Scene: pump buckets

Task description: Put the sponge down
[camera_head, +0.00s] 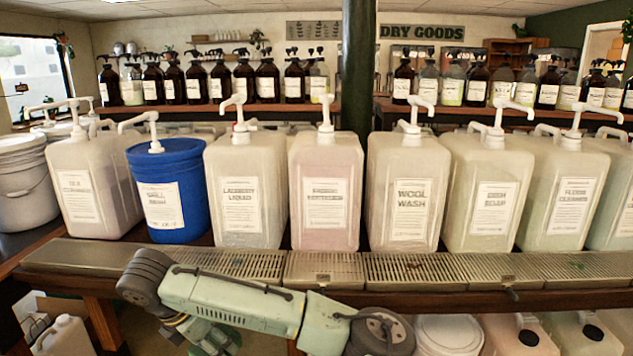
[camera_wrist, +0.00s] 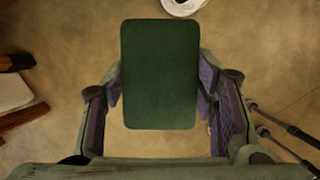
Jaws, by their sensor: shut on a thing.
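A dark green rectangular sponge (camera_wrist: 160,75) is in the middle of the wrist view. My gripper (camera_wrist: 160,88) is shut on it, with one purple-padded finger along each long side. Below the sponge is a brown floor, some way off. In the head view my arm reaches across the front of the counter at the lower middle. The gripper and sponge cannot be made out in the head view.
Several large labelled pump containers stand in a row on the counter, with a blue bucket (camera_head: 168,190) among them. A metal drip grate (camera_head: 420,268) runs along the front edge. White jugs and a lidded tub (camera_head: 448,336) sit underneath.

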